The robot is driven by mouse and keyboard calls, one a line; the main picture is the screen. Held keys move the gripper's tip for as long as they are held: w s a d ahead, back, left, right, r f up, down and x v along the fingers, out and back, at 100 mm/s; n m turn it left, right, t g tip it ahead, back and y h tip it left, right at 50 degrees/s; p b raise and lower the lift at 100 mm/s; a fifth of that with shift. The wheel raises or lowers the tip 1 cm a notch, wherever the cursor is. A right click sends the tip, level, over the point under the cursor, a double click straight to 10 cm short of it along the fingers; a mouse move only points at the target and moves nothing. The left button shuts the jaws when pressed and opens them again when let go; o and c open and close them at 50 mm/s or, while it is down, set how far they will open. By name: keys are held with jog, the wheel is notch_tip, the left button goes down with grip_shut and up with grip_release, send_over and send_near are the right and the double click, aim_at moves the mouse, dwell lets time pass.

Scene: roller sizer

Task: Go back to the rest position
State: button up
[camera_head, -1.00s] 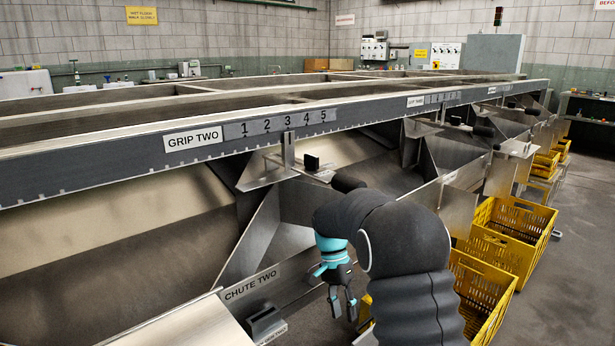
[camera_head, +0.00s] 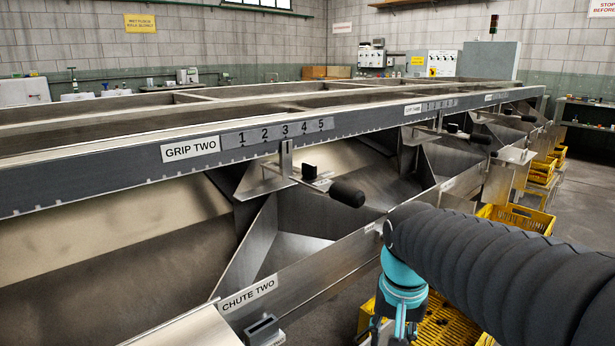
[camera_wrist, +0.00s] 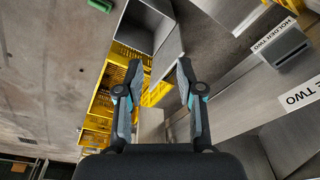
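My gripper (camera_head: 395,335) hangs at the lower edge of the head view, partly cut off, right of the CHUTE TWO label (camera_head: 248,295). My dark ribbed arm runs from it to the lower right. In the wrist view my gripper (camera_wrist: 159,68) shows two fingers spread apart with nothing between them. The lever with a black handle (camera_head: 347,194) under the GRIP TWO rail (camera_head: 191,149) stands clear of my gripper.
Yellow crates (camera_head: 518,219) stand on the floor along the machine's right side. A holder block (camera_wrist: 280,45) sits beside the chute in the wrist view. Open concrete floor (camera_wrist: 40,75) lies beyond the crates.

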jog(key=s+d+n+t, duration=0.2)
jog(key=s+t, duration=0.2)
jog(key=s, duration=0.6)
jog(key=shift+d+n, duration=0.2)
jog(key=shift+n, duration=0.2)
jog(key=shift+r, duration=0.1)
dwell(0.7)
